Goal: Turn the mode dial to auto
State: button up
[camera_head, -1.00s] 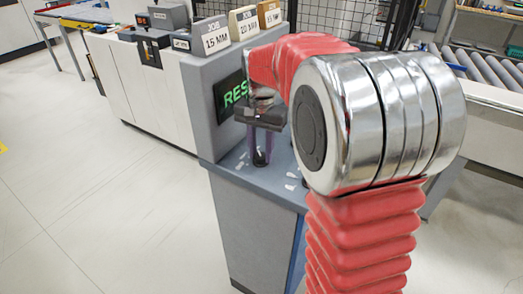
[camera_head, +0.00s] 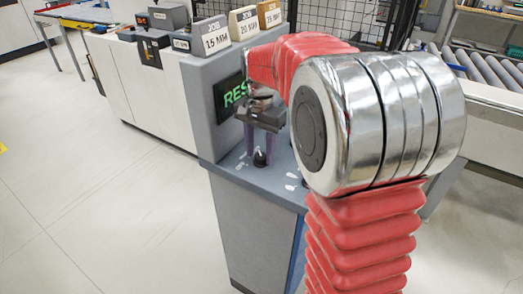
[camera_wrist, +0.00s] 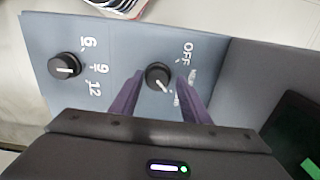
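The mode dial (camera_wrist: 158,76) is a round black knob with a white pointer line on the sloped grey panel. The word OFF is printed up and right of it. Its pointer line slants down and right in the wrist view, away from OFF. More lettering beside it is partly hidden by a finger. In the head view the dial (camera_head: 260,158) shows just below my fingertips. My gripper (camera_wrist: 160,79) is open, with a purple finger on each side of the dial and gaps between. My gripper (camera_head: 260,150) also shows over the panel in the head view.
A second black dial (camera_wrist: 65,66) with numbers 6, 9 and 12 sits to the left in the wrist view. A screen (camera_head: 229,94) with green letters stands behind the panel. Job signs (camera_head: 243,24) stand on top of the machine.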

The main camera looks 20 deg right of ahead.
aim_at(260, 155)
jog(key=shift+o, duration=0.5)
jog(key=shift+d+r, duration=0.1)
jog(key=shift+r, duration=0.05)
notch_tip(260, 155, up, 13)
jog(key=shift+r, duration=0.15)
dwell(0.6)
